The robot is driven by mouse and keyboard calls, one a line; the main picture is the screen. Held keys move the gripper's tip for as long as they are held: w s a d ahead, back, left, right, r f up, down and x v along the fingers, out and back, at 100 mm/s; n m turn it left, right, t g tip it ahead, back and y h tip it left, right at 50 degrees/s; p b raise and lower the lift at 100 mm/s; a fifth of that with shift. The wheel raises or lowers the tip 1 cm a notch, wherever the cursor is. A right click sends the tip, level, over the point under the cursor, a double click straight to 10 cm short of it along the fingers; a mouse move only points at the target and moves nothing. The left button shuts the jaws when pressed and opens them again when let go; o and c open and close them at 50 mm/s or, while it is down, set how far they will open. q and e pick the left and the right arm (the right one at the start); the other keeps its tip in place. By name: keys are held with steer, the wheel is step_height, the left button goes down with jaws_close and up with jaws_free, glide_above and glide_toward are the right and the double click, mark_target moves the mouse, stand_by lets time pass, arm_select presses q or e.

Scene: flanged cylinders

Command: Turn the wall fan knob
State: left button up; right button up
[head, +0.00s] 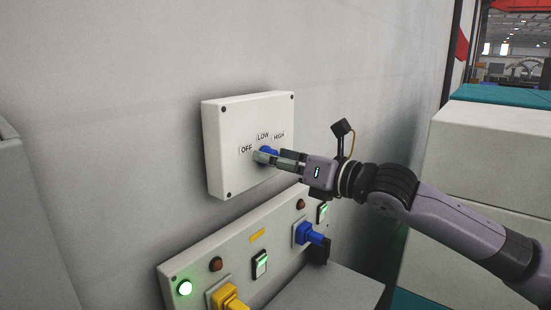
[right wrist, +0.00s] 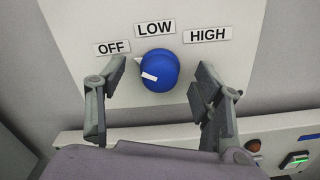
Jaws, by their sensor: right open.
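The blue round fan knob (right wrist: 160,65) sits on a white wall box (head: 222,178) under the labels OFF, LOW and HIGH. In the right wrist view the knob's white mark is on its left side, towards OFF. The knob also shows in the head view (head: 268,150), partly hidden behind my fingers. My right gripper (right wrist: 160,78) is open, with one finger to the left of the knob and one to the right. Gaps show between the fingers and the knob in the right wrist view. My left gripper is not in view.
Below the box is a sloped panel (head: 237,257) with lit green switches, brown buttons, and yellow (head: 229,298) and blue (head: 306,233) plugs. White cabinets (head: 490,150) with teal tops stand at the right. The wall around the box is bare.

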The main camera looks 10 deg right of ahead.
steer(key=shift+d, duration=0.1)
steer(key=p+v, duration=0.2)
steer(key=v, duration=0.4)
steer(key=shift+p, duration=0.4)
